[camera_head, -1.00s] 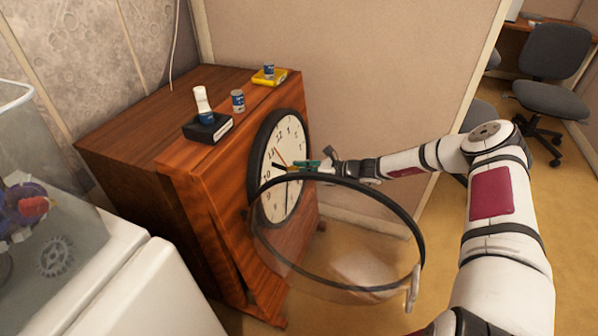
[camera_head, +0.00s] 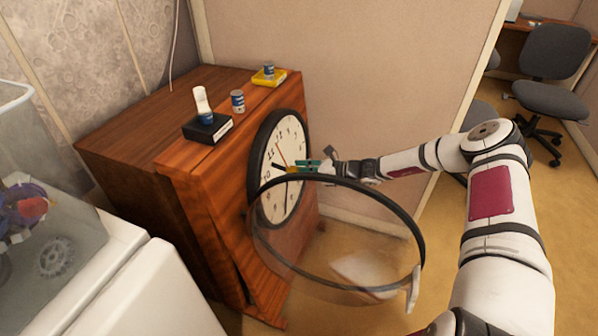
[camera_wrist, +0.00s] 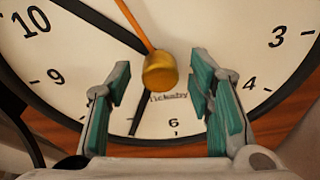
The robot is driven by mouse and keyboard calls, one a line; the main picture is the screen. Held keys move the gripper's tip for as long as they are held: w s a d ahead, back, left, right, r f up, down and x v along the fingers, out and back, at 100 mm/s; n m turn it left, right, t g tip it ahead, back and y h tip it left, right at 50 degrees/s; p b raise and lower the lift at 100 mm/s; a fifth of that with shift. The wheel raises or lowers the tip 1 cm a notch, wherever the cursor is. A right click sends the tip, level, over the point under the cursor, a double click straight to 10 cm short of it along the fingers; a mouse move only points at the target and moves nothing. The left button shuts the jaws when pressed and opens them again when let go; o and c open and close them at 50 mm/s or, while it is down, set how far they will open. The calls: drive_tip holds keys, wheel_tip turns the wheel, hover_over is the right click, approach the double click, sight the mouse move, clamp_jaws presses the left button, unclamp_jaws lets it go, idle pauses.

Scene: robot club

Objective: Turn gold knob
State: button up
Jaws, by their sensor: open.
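The gold knob (camera_wrist: 161,72) sits at the centre of the clock face (camera_wrist: 60,95), where the hands meet, in the wrist view. My gripper (camera_wrist: 160,78) is open, with its green-padded fingers on the left and right, at and just below the knob. I cannot tell whether either finger touches it; a gap shows on both sides. In the head view, the clock (camera_head: 269,160) is on the front of a wooden cabinet. My gripper (camera_head: 305,166) is in front of its face and hides part of the centre. An orange hand and black hands show on the dial.
The clock's round glass cover (camera_head: 410,225) with a black rim hangs open below my forearm. The wooden cabinet (camera_head: 140,115) carries small cans, a black box (camera_head: 208,128) and a yellow box (camera_head: 268,77). A white unit (camera_head: 150,290) stands at the left.

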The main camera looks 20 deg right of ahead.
drive_tip(key=v, duration=1.1)
drive_tip(key=shift+s+d, duration=0.25)
drive_tip(key=shift+d, duration=0.05)
drive_tip(key=shift+r, duration=0.1)
